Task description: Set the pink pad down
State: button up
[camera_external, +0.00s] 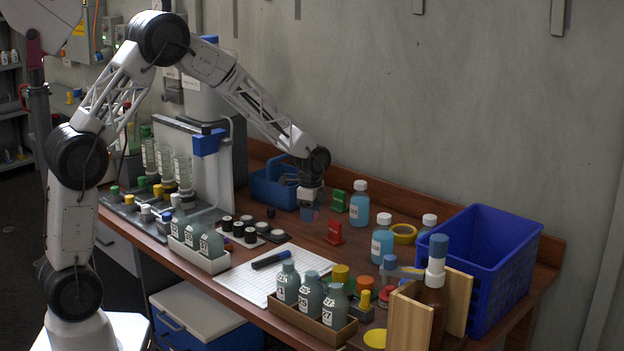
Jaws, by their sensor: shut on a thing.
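My gripper (311,213) hangs over the back middle of the wooden table, fingers pointing down. It is shut on the pink pad (316,216), of which only a small pinkish edge shows beside the fingers. The rest of the pad is hidden by the gripper. I cannot tell whether the pad touches the table (290,225) or is held just above it.
A blue caddy (272,188) stands left of my gripper. A red holder (334,233), a green holder (338,201) and blue-liquid bottles (359,204) stand close on the right. A notebook (244,284) and a bottle tray (310,325) lie in front. A blue crate (505,232) is far right.

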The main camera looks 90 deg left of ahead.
aim_at(311, 231)
jog(key=shift+f, duration=1.75)
jog(key=shift+f, duration=0.1)
jog(key=o, duration=0.9)
notch_tip(311, 231, up, 12)
jog(key=shift+r, duration=0.1)
jog(key=shift+d, duration=0.1)
